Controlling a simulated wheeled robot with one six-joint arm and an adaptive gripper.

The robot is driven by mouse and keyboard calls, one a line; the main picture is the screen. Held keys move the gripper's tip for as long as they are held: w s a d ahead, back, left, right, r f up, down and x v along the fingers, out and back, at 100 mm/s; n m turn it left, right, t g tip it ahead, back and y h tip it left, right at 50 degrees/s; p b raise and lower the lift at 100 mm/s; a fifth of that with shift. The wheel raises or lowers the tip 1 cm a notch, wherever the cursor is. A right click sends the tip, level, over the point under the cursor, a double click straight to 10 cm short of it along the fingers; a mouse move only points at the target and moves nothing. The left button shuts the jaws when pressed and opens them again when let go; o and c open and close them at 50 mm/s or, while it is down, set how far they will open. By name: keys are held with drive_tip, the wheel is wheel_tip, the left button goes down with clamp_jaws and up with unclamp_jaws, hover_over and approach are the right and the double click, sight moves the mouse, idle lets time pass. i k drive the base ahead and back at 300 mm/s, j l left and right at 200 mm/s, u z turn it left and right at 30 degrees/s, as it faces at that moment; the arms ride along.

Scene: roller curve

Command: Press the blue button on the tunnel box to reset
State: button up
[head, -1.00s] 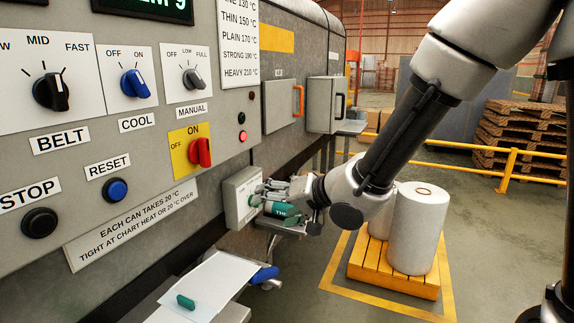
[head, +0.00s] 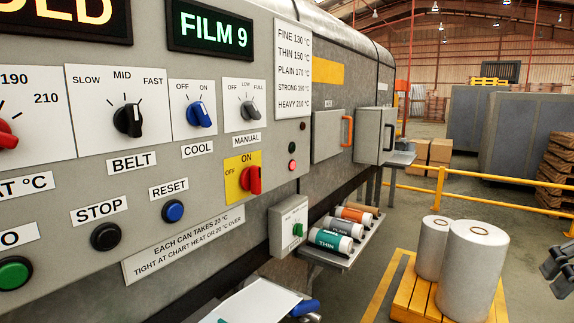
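The blue RESET button (head: 173,211) sits on the grey panel (head: 220,213) of the tunnel box, under its RESET label (head: 169,188). It is unobstructed. The black STOP button (head: 106,236) is to its left and lower. My gripper (head: 556,272) shows only in part at the right edge of the head view, far from the button. Its fingers are dark and small, and I cannot tell whether they are open or shut. No held thing shows there.
A green display (head: 211,33) reads FILM 9. A green button (head: 12,274) is at lower left. A small box with a green knob (head: 297,229) stands beside a shelf with several cans, including THIN (head: 330,241). White rolls (head: 471,270) stand on a yellow pallet (head: 416,297).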

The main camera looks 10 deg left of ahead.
sight(174, 213)
drive_tip(key=u, duration=1.4)
